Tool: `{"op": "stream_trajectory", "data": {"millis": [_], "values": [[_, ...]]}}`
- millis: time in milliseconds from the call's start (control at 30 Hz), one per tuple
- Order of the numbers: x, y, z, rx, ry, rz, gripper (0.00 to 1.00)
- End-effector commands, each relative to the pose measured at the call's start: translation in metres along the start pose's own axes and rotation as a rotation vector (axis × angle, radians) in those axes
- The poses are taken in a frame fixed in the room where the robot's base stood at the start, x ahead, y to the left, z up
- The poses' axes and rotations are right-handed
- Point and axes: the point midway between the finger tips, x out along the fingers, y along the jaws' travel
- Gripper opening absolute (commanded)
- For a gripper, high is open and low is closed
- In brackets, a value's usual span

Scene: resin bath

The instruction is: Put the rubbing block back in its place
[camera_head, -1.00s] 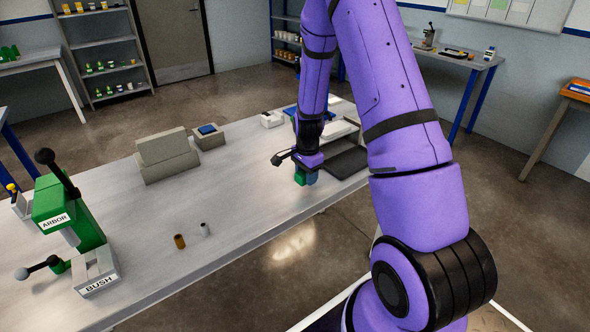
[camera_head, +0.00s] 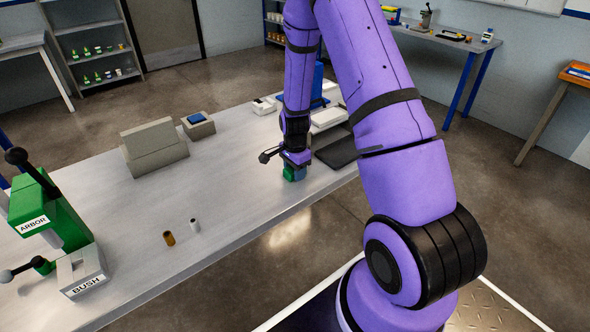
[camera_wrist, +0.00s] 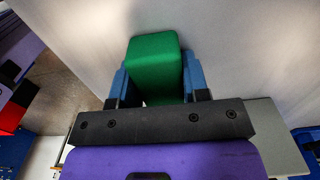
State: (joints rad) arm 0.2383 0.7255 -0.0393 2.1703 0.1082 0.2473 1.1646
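A green block (camera_wrist: 155,62), which I take for the rubbing block, sits between the two blue fingers of my gripper (camera_wrist: 157,78) in the wrist view. Both fingers appear pressed against its sides. In the head view my gripper (camera_head: 295,174) is low at the bench's near edge, left of a dark mat, with the green block (camera_head: 288,173) at its tip. I cannot tell whether the block touches the bench top. The block's place is not clearly marked.
The grey bench (camera_head: 235,185) carries a dark flat mat (camera_head: 337,150), a white tray (camera_head: 328,118), a grey stepped block (camera_head: 153,148), a grey holder with a blue top (camera_head: 198,126), two small cylinders (camera_head: 169,238) and a green arbor press (camera_head: 60,210). The bench's middle is clear.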

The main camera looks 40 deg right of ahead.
Motion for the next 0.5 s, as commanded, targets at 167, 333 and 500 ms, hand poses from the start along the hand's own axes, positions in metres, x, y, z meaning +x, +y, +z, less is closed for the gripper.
{"op": "stream_trajectory", "data": {"millis": [167, 333, 500], "values": [[-0.0002, 0.0000, -0.0001, 0.000, 0.000, 0.000, 0.68], [-0.0003, 0.0000, -0.0001, 0.000, 0.000, 0.000, 0.68], [-0.0077, -0.0004, -0.0002, -0.001, 0.001, -0.001, 0.68]]}}
